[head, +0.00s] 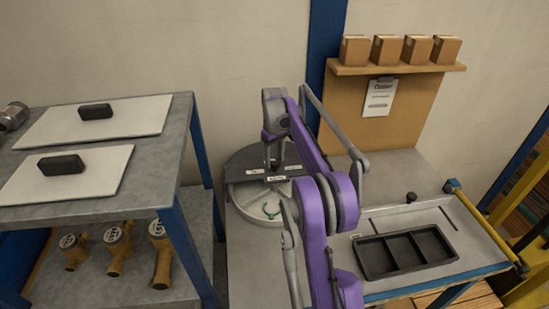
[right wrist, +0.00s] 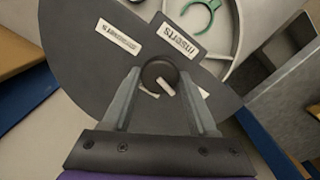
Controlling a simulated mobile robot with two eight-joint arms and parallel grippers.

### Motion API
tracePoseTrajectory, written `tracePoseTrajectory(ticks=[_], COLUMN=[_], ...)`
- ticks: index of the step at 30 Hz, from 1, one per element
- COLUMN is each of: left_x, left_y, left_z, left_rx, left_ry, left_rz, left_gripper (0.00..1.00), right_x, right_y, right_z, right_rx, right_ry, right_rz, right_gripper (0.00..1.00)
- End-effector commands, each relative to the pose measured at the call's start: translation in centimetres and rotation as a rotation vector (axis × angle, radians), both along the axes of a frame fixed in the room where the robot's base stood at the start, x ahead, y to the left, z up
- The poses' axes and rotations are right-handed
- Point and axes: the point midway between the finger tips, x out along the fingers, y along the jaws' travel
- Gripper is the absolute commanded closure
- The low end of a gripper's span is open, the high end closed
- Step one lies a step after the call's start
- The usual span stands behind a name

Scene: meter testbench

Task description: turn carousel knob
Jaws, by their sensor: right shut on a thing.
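The carousel (head: 240,167) is a round grey unit on the bench, with a dark top cover carrying white labels; one reads "Inserts" in the right wrist view (right wrist: 80,60). The carousel knob (right wrist: 160,72) is a round dark knob with a white pointer mark, at the cover's centre. My right gripper (right wrist: 160,78) is shut on the knob, one finger on each side. In the head view my purple right arm reaches over the bench, and the gripper (head: 273,168) hides the knob. A green open ring (head: 271,211) lies in an uncovered compartment. My left gripper is out of view.
A black tray with compartments (head: 358,258) sits on the bench at right. A small black knob-like piece (head: 411,197) stands behind it. A shelf with several boxes (head: 398,69) rises at the back. A metal rack (head: 183,135) stands close on the left.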

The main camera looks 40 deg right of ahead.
Motion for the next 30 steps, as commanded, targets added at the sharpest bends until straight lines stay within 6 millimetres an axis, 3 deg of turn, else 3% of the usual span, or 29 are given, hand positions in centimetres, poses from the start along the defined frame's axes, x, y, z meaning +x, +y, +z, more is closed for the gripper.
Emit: tracePoseTrajectory(ticks=[30], left_x=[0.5], left_y=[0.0], left_z=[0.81], left_rx=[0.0], left_ry=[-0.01], left_rz=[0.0], left_gripper=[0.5], right_x=[-0.01], right_y=[-0.02], right_z=[0.07], right_rx=[0.0], right_ry=[0.0], right_rz=[-0.964], right_gripper=[0.97])
